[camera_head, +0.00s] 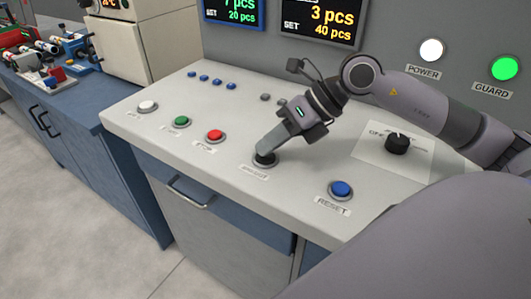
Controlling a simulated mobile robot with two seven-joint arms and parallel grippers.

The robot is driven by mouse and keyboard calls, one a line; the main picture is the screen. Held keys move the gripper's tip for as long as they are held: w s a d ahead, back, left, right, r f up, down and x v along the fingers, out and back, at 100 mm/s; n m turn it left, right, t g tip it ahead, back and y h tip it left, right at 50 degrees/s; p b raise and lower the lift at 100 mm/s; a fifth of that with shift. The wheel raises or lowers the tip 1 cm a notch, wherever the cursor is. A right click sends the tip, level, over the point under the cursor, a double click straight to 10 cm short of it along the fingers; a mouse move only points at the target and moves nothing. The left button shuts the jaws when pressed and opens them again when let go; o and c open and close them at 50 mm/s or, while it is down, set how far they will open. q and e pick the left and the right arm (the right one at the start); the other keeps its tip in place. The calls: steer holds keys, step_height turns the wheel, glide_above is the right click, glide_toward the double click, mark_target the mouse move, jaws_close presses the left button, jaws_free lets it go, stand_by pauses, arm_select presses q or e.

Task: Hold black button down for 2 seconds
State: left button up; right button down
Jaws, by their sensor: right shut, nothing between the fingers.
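The black button (263,159) sits in a ring on the sloped white console, between the red button and the blue one. My right gripper (265,151) comes in from the right and points down at it. Its fingers are shut and empty. The fingertips are at the top of the black button and seem to touch it, hiding part of its cap. I cannot tell how far the button is pressed in. My left gripper is not in view.
White (148,106), green (181,121) and red (215,135) buttons line the console to the left. A blue RESET button (341,189) and a black rotary knob (397,143) are to the right. Two displays (321,22) and lit POWER and GUARD lamps (505,68) are behind.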

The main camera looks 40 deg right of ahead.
mark_target(271, 155)
stand_by(0.6)
steer(key=shift+r+p, duration=0.55)
steer(key=shift+r, duration=0.25)
steer(key=shift+r+p, duration=1.95)
steer(key=shift+r, duration=0.65)
steer(key=shift+f, duration=0.1)
